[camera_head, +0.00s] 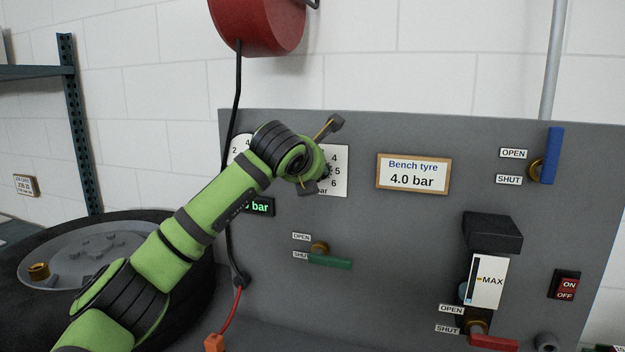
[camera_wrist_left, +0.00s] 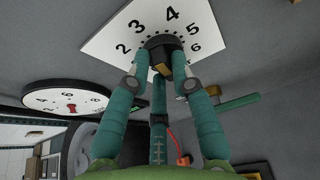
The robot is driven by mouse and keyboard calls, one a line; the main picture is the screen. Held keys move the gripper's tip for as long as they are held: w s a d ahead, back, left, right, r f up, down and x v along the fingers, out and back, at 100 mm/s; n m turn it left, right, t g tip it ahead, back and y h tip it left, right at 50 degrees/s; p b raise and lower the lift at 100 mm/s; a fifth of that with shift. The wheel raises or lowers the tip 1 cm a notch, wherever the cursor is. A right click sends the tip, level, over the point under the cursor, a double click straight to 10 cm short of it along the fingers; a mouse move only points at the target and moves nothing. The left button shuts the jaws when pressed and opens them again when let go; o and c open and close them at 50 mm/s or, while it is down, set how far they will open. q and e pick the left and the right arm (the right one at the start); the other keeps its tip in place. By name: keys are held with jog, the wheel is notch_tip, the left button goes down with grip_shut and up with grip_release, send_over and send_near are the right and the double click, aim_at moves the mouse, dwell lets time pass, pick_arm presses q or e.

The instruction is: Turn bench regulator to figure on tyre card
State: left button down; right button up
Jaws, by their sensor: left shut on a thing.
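The tyre card (camera_head: 413,175) on the grey panel reads "Bench tyre 4.0 bar". Left of it, the regulator's white number plate (camera_head: 339,184) is partly covered by my left gripper (camera_head: 322,160). In the left wrist view my left gripper (camera_wrist_left: 164,72) is shut on the dark regulator knob (camera_wrist_left: 165,45), with a finger on each side. The plate (camera_wrist_left: 122,30) shows 2 to 6 around the knob. Which figure the knob points to is unclear. A round gauge (camera_wrist_left: 68,98) with a red centre is beside it. A green readout (camera_head: 262,206) shows "bar"; its figure is hidden by my arm. My right gripper is out of view.
A green lever (camera_head: 330,261) sits below the regulator. A blue lever (camera_head: 553,155), a red lever (camera_head: 494,343) and an on/off switch (camera_head: 566,286) are at the right. A black hose (camera_head: 237,95) hangs from a red reel (camera_head: 258,22). A tyre (camera_head: 120,222) lies at left.

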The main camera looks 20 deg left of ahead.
pick_arm(q)
jog(key=shift+d+f+m+t+y+b, duration=0.25)
jog(key=shift+m+y+b, duration=0.55)
jog(key=shift+m+b, duration=0.4)
jog(key=shift+d+f+m+t+y+b, duration=0.15)
jog(key=shift+f+m+y+b, duration=0.2)
jog(key=shift+m+y+b, duration=0.65)
jog(key=shift+m, duration=0.3)
jog(key=shift+r, duration=0.1)
jog(key=c, duration=1.1)
grip_release()
jog(key=shift+o, duration=0.2)
jog(key=shift+a+r, duration=0.1)
jog(key=shift+r, duration=0.05)
jog(key=shift+w, duration=0.1)
